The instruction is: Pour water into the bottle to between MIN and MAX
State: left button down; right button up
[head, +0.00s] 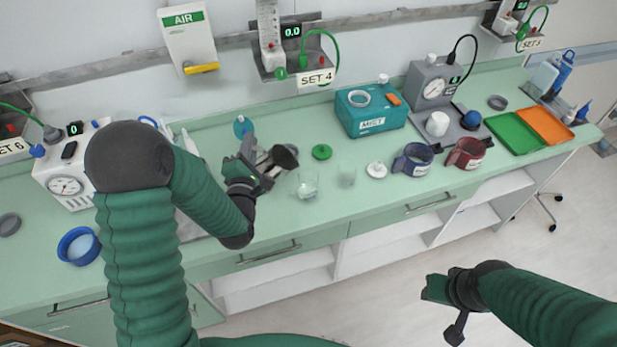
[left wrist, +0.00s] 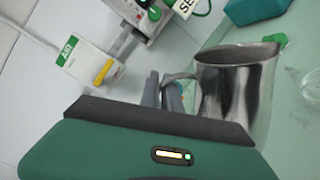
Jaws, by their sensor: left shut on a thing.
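My left gripper (head: 262,173) is shut on a metal jug (head: 281,157), holding it by the handle side above the counter. The jug also shows in the left wrist view (left wrist: 235,88); it looks tilted, with its mouth toward the right. A clear bottle-like container (head: 307,186) stands on the counter just right of and below the jug. Its MIN and MAX marks and water level are too small to read. A second clear vessel (head: 346,176) stands farther right. My right gripper (head: 440,305) is empty, in front of the counter; its jaw opening is unclear.
A green disc (head: 322,152) and a white lid (head: 376,170) lie near the vessels. A teal MIST box (head: 371,114) is behind.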

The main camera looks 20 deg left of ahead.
pick_arm(q)
jog(key=s+a+f+n+b, duration=0.1)
jog(key=a+f+n+b, duration=0.3)
jog(key=a+f+n, duration=0.3)
jog(key=shift+s+a+f+n+b, duration=0.4)
jog(key=shift+f+n, duration=0.1)
jog(key=shift+f, duration=0.3)
jog(key=shift+r, duration=0.1)
